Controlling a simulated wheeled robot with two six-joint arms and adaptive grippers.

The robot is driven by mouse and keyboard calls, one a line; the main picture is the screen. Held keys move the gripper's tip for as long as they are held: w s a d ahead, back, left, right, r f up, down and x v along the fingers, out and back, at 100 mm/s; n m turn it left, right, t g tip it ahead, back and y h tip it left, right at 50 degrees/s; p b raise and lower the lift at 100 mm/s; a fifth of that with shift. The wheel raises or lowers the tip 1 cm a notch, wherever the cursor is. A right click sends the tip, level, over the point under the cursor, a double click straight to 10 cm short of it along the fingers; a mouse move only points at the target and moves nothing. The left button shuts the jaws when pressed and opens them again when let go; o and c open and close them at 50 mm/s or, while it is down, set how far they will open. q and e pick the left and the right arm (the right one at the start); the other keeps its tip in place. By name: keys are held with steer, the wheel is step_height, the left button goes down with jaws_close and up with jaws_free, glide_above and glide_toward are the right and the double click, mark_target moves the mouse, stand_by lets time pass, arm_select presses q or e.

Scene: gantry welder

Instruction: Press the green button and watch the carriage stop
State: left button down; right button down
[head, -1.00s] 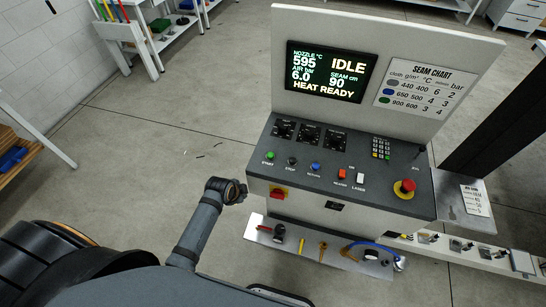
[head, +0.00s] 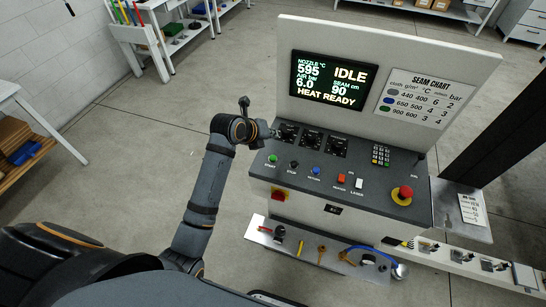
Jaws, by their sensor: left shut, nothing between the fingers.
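The green button (head: 272,158), labelled START, is at the left end of the button row on the sloped control panel (head: 330,190). My left gripper (head: 272,133) is shut and empty, raised at the panel's left back edge, above and behind the green button in the picture and apart from it. The display (head: 333,80) reads IDLE, nozzle 595, air 6.0, seam 90 and HEAT READY. I cannot make out the carriage in this view. My right gripper is out of view.
Beside the green button are a black STOP button (head: 293,165), a blue one (head: 315,170), red and white switches, and a red emergency stop (head: 403,193). Dials (head: 312,139) lie close to my gripper. A tool shelf (head: 310,247) juts out below. Floor at left is clear.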

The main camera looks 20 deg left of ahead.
arm_select(q)
steer(key=shift+w, duration=0.1)
steer(key=b, duration=0.7)
glide_above(271, 159)
step_height(271, 159, down, 8)
steer(key=shift+w+r, duration=0.1)
steer(key=shift+r, duration=0.1)
steer(key=shift+f+b, duration=0.35)
steer(key=shift+f, duration=0.25)
stand_by(0.6)
steer(key=shift+f, duration=0.45)
